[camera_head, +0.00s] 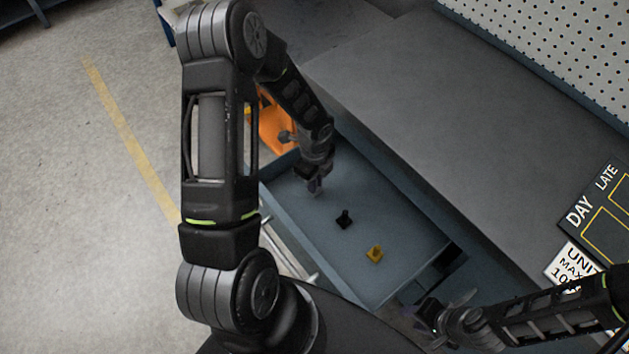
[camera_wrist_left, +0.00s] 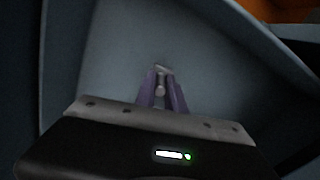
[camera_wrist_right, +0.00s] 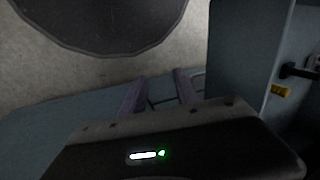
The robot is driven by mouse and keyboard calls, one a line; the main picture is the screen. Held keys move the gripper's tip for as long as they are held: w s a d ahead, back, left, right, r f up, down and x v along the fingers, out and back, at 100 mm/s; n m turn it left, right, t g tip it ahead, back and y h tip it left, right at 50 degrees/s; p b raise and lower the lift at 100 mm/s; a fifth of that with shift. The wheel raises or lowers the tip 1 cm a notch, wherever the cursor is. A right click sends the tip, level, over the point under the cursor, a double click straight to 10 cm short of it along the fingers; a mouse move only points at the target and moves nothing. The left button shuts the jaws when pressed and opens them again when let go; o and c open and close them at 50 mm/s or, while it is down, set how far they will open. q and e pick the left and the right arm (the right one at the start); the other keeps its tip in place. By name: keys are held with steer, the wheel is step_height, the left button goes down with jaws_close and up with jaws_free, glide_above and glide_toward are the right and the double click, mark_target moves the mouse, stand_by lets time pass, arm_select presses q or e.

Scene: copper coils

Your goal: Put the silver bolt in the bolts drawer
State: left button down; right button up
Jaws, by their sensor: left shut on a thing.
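The silver bolt (camera_wrist_left: 160,86) is between the closed fingers of my left gripper (camera_wrist_left: 161,92) in the left wrist view. In the head view my left gripper (camera_head: 315,188) reaches down into the far end of an open blue-grey drawer (camera_head: 400,215). The bolt is too small there to make out clearly, and I cannot tell whether it touches the drawer floor. My right gripper (camera_head: 432,318) is by the drawer's near right end; its fingers are apart and empty in the right wrist view (camera_wrist_right: 160,92).
A black piece (camera_head: 344,219) and a yellow piece (camera_head: 375,254) lie in the drawer. An orange bin (camera_head: 275,128) stands beyond its far end. The grey worktop (camera_head: 420,100) is mostly clear, with a DAY/LATE board (camera_head: 600,212) at right.

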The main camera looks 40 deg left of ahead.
arm_select(q)
steer(key=shift+f, duration=0.25)
steer(key=c, duration=1.4)
jaws_free()
steer(key=shift+r, duration=0.1)
steer(key=shift+r, duration=0.4)
step_height(320, 180, up, 12)
steer(key=p, duration=0.1)
steer(key=shift+f, duration=0.25)
